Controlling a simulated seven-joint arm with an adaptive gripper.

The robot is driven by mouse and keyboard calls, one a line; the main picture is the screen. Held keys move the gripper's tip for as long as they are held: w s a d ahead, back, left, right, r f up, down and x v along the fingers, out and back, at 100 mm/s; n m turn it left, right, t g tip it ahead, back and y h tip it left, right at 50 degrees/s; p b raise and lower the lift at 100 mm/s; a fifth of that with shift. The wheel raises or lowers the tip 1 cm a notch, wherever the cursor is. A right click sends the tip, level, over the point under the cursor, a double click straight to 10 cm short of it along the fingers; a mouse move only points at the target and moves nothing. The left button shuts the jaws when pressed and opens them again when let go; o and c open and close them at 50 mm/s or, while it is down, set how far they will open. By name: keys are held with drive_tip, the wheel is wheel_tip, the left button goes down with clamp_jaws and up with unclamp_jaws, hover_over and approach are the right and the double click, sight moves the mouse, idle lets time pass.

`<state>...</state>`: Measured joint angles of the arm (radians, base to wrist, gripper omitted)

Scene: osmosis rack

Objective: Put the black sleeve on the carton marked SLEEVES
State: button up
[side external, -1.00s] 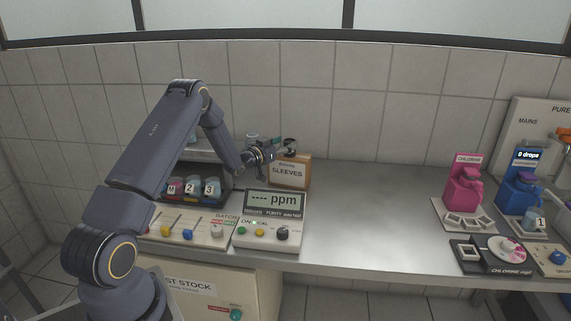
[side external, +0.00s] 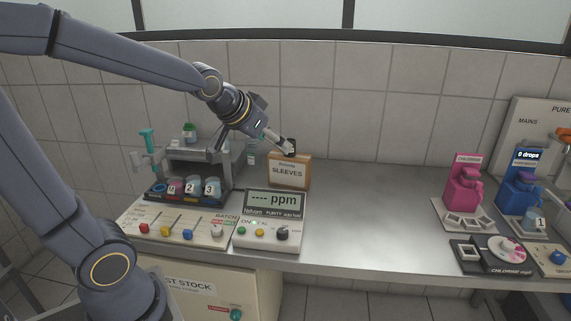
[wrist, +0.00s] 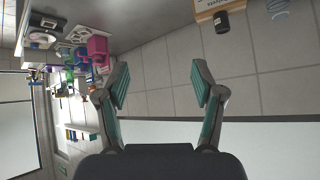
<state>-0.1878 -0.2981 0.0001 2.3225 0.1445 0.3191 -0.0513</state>
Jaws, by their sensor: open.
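The black sleeve (side external: 291,150) is a short dark cylinder standing on top of the tan carton marked SLEEVES (side external: 289,172). In the wrist view the sleeve (wrist: 221,22) rests on the carton (wrist: 204,12) at the top right. My gripper (side external: 284,144) is open, and its fingers overlap the sleeve's left side in the side view. In the wrist view my gripper (wrist: 160,75) has nothing between its teal-padded fingers. The sleeve is outside the fingers there, beyond the right one and apart from it.
A meter reading ppm (side external: 272,203) stands in front of the carton. A rack with numbered cups (side external: 190,187) and a batch panel (side external: 180,228) are to the left. Pink (side external: 464,185) and blue (side external: 518,190) dispensers stand at the right. The middle counter (side external: 365,215) is clear.

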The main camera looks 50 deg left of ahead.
drive_tip(key=s+d+f+g+h, duration=0.1)
drive_tip(key=s+d, duration=0.3)
drive_tip(key=s, duration=0.4)
drive_tip(key=s+d+f+m+g+h, duration=0.1)
drive_tip(key=s+d, duration=0.3)
drive_tip(key=s, duration=0.4)
drive_tip(key=shift+g, duration=0.7)
drive_tip(key=shift+a+f, duration=0.1)
